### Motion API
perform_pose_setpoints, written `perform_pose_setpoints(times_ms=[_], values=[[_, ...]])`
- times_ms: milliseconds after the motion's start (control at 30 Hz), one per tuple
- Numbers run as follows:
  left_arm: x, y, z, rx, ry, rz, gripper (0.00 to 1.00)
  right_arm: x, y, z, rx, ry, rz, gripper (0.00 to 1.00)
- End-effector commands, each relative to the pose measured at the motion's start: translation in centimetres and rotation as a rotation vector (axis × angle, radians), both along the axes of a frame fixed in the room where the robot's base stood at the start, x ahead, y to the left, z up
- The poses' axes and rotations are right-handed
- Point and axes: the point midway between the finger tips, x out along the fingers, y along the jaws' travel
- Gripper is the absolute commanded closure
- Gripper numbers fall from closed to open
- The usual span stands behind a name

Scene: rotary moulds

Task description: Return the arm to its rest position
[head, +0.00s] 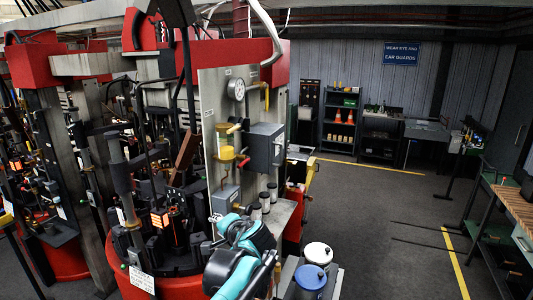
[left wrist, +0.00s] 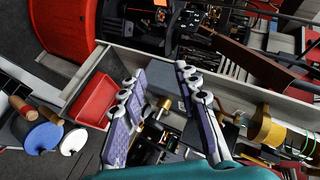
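My left arm (head: 243,255), teal and black, comes up from the bottom middle of the head view in front of the red rotary machine (head: 180,285). My left gripper (left wrist: 160,72) shows in the left wrist view with its two purple-grey fingers apart and nothing between them. It is in front of the machine's grey control side, but I cannot tell the exact distance. Its fingertips cannot be made out clearly in the head view. My right arm and gripper are in neither view.
The grey panel (head: 208,125) with a gauge and yellow-topped cup stands close to my left arm. A blue-lidded canister (head: 311,278) and a white-lidded one (head: 318,253) stand just right. A wooden-topped workbench (head: 515,204) is far right. The floor (head: 380,215) between is mostly clear.

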Motion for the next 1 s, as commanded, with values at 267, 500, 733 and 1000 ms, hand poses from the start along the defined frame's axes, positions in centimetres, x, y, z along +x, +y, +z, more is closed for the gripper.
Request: perform_pose_setpoints(times_ms=[267, 500, 733, 1000], values=[[-12.6, 5.4, -15.8, -0.365, 0.093, 0.123, 0.68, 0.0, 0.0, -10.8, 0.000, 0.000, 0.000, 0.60], [-22.7, 5.9, -29.0, -0.688, 0.134, 0.220, 0.68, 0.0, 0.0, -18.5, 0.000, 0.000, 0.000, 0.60], [-28.7, 4.5, -37.9, -0.922, 0.141, 0.280, 0.68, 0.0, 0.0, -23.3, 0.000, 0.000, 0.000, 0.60], [-30.1, 3.8, -39.8, -0.995, 0.140, 0.296, 0.68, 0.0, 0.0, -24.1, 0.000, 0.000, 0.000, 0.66]])
